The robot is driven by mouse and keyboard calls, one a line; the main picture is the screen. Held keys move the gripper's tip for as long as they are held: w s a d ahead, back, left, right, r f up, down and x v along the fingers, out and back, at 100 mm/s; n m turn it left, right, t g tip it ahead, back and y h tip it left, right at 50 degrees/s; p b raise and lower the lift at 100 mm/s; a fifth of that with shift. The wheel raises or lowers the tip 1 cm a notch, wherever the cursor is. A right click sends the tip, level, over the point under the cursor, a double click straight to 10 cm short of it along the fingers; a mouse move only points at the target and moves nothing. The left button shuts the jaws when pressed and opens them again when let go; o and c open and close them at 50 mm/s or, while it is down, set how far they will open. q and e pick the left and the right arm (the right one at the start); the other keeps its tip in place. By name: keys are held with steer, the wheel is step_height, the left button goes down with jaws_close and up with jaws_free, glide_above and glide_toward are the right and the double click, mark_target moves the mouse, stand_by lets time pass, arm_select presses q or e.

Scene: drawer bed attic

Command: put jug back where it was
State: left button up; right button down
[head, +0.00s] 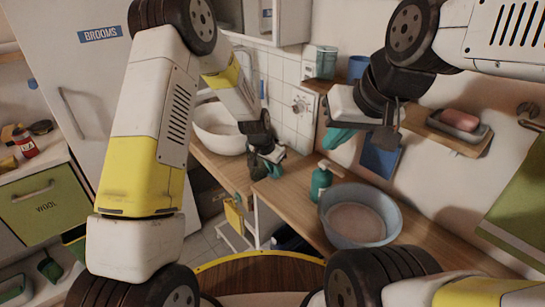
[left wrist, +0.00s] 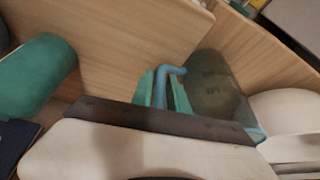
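The jug (left wrist: 215,92) is dark and see-through with a light blue handle. In the left wrist view its handle lies between the teal finger pads of my left gripper (left wrist: 165,92). The gripper looks shut on that handle. In the head view my left gripper (head: 268,152) is over the wooden counter, and the jug (head: 256,168) shows as a small dark shape beside it, partly hidden. I cannot tell whether the jug touches the counter. My right gripper (head: 362,138) is raised near the wall, its fingers apart and empty.
A green soap bottle (head: 321,182) and a grey-blue basin (head: 361,215) stand on the wooden counter (head: 285,198). A white bowl (head: 218,130) is behind to the left. A wall shelf holds a soap dish (head: 458,124). Bare counter lies left of the bottle.

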arm_select(q)
steer(key=shift+o, duration=1.3)
steer(key=shift+r, duration=0.15)
steer(key=s+a+r+n, duration=0.1)
steer(key=s+a+r, duration=0.2)
steer(key=r, duration=0.4)
steer(key=s+a+r+t, duration=0.1)
steer(key=s+a+r, duration=0.2)
steer(key=r, duration=0.4)
steer(key=s+a+r+n, duration=0.1)
steer(key=s+a+r, duration=0.25)
steer(key=r, duration=0.35)
steer(key=s+a+r+n+t, duration=0.1)
steer(key=s+a+r+n, duration=0.2)
steer(key=s, duration=0.7)
steer(key=s+a+r+n+y, duration=0.1)
steer(key=s+a+r+n, duration=0.2)
steer(key=s+a+r, duration=0.3)
steer(key=s+a, duration=0.1)
steer(key=s, duration=0.3)
steer(key=shift+a+t, duration=0.15)
steer(key=shift+t, duration=0.25)
steer(key=shift+r, duration=0.1)
